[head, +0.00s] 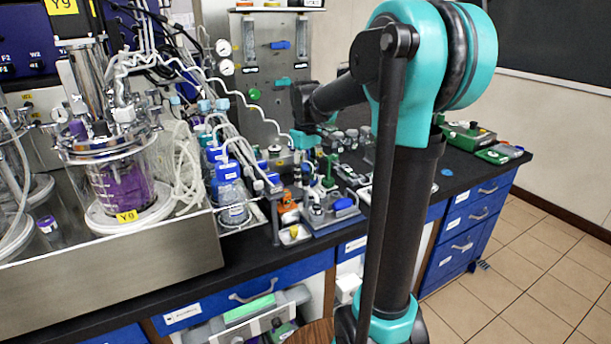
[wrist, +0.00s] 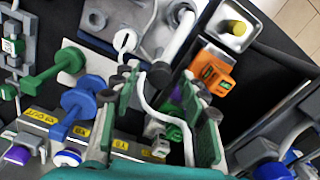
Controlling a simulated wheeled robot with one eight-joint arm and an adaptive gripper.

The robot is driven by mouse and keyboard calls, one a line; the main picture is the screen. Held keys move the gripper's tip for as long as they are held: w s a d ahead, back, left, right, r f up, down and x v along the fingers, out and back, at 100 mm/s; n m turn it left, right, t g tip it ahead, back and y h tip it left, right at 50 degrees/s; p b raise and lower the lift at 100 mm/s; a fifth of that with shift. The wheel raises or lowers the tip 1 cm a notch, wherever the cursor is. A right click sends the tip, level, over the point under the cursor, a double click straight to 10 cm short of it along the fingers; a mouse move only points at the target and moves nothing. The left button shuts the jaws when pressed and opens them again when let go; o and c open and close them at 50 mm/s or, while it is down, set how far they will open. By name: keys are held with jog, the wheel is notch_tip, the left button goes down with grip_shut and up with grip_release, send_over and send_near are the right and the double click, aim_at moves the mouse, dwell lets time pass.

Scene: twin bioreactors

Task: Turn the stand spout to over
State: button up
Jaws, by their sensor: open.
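My gripper (wrist: 158,88) is open in the wrist view, with its two dark green finger pads apart. A pale grey tube with a black end (wrist: 176,42) reaches down toward the gap between the fingertips. It may be the stand spout, but I cannot tell for certain. A thin white hose (wrist: 150,108) runs between the fingers. I see no firm hold on anything. In the head view my gripper (head: 304,141) is above the small fittings on the bench, and its fingertips are hard to make out.
An orange block (wrist: 211,73) sits close to the right finger. A blue valve handle (wrist: 80,102) and a green one (wrist: 55,72) are left of the fingers. Blue-capped bottles (head: 230,190) and a glass vessel (head: 120,185) stand to the left. Open floor (head: 520,270) is at right.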

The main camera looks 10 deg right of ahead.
notch_tip(320, 180, up, 12)
dwell(0.6)
